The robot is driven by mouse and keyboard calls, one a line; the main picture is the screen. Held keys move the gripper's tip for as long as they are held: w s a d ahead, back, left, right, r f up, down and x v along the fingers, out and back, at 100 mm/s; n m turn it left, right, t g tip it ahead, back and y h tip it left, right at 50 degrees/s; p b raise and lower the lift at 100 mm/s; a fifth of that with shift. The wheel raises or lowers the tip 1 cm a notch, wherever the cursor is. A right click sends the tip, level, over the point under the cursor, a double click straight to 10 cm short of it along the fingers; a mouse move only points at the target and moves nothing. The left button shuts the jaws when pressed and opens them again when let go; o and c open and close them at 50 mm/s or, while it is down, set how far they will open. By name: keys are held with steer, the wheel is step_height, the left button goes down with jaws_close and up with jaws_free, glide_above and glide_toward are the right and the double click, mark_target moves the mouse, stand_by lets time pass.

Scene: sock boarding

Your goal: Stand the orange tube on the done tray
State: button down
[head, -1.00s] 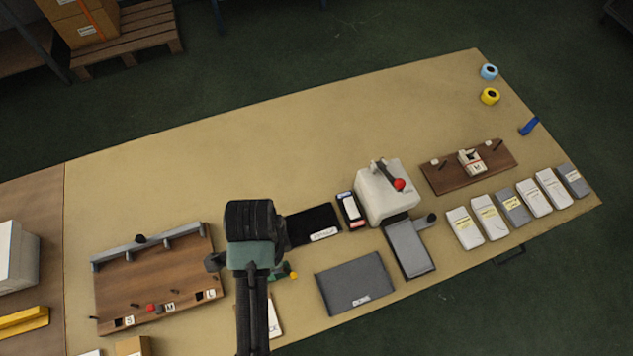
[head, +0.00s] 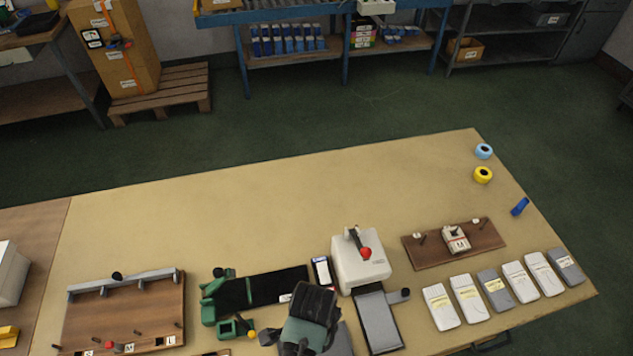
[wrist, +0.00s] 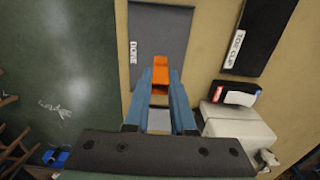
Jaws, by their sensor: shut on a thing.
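My gripper (wrist: 160,85) has its two blue fingers shut on the orange tube (wrist: 160,65) in the wrist view. The tube's end shows between and past the fingertips. Behind it is the dark grey done tray (wrist: 178,30), with a white DONE label at its left. I cannot tell whether the tube touches the tray. In the head view my gripper (head: 309,322) is seen from above and covers most of the done tray (head: 343,341), of which a grey strip shows on the right. The tube is hidden there.
A black mat (head: 262,290) and a green fixture (head: 212,300) lie left of my gripper. A white machine with a red-knobbed lever (head: 360,265) stands to the right, with a grey plate (head: 377,320) before it.

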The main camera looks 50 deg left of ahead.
steer(key=shift+f, duration=2.05)
steer(key=shift+f, duration=0.1)
steer(key=c, duration=0.8)
jaws_free()
steer(key=shift+o, duration=0.2)
